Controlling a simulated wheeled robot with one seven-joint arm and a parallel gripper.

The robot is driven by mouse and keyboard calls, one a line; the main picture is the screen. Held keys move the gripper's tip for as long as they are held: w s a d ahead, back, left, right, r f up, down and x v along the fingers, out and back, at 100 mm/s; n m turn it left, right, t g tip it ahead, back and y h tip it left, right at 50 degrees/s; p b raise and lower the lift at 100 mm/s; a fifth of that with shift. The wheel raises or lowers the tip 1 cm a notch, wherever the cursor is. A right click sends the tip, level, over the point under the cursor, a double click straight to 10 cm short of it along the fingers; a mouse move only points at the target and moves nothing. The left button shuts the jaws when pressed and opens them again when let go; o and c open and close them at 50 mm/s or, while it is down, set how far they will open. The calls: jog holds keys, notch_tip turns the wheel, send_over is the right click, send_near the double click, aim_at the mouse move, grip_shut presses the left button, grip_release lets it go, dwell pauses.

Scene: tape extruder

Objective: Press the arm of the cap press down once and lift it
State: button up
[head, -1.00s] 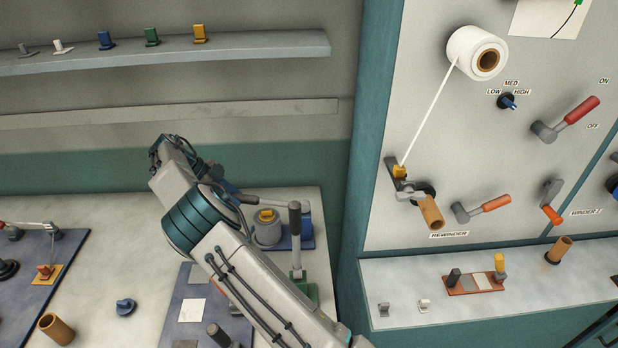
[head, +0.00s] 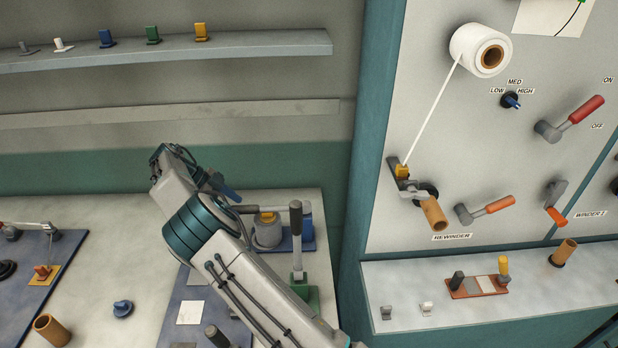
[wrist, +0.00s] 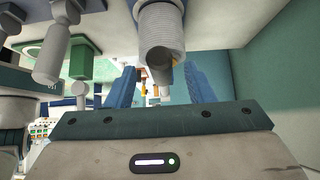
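The cap press has a blue base (head: 306,240) at the right rear of the table. Its grey arm (head: 281,209) runs leftward above a grey cylinder with an orange top (head: 267,231). My gripper (head: 226,192) is at the left end of this arm, mostly hidden behind my own arm links. In the wrist view, my gripper's blue fingers (wrist: 161,82) stand apart. A ribbed grey round bar (wrist: 161,28), which looks like the press arm's end, shows between and above them. I cannot tell whether the fingers touch it.
A green-based stand with an upright grey lever (head: 297,240) is close in front of the press. A blue board with a white square (head: 191,312) lies nearer. The teal-edged machine panel (head: 372,160) rises at right. A shelf (head: 270,43) hangs behind.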

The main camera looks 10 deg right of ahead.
jog(key=shift+r, duration=0.1)
jog(key=s+p+v, duration=0.1)
jog(key=p+v, duration=0.5)
jog(key=p, duration=0.2)
jog(key=shift+w+a+r, duration=0.25)
jog(key=shift+w+a, duration=0.05)
jog(key=shift+w, duration=0.25)
